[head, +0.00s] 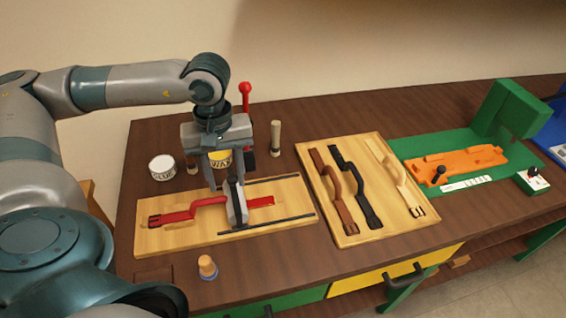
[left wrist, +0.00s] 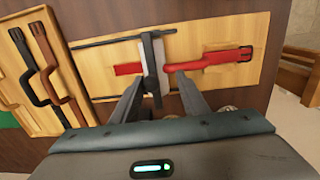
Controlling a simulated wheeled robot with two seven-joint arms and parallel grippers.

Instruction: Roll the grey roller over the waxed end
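A red strap (head: 182,215) with a raised loop and a buckle lies along a light wooden board (head: 290,193). The grey roller (head: 237,205) is across the strap, near its plain right end in the head view. In the left wrist view the roller (left wrist: 152,55) hides part of the strap (left wrist: 200,75). My left gripper (head: 222,182) points down over the board, its fingers apart. In the left wrist view the roller is between the fingers (left wrist: 158,80), nearer the left one, with a gap to the right one. Wax on the strap cannot be made out. My right gripper is not in view.
A wax tin (head: 222,158) and a glue tin (head: 162,168) stand behind the board. A wooden-handled tool (head: 275,137) stands there too. A tray (head: 350,233) with brown, black and tan straps is at right. An orange-topped object (head: 207,267) stands in front.

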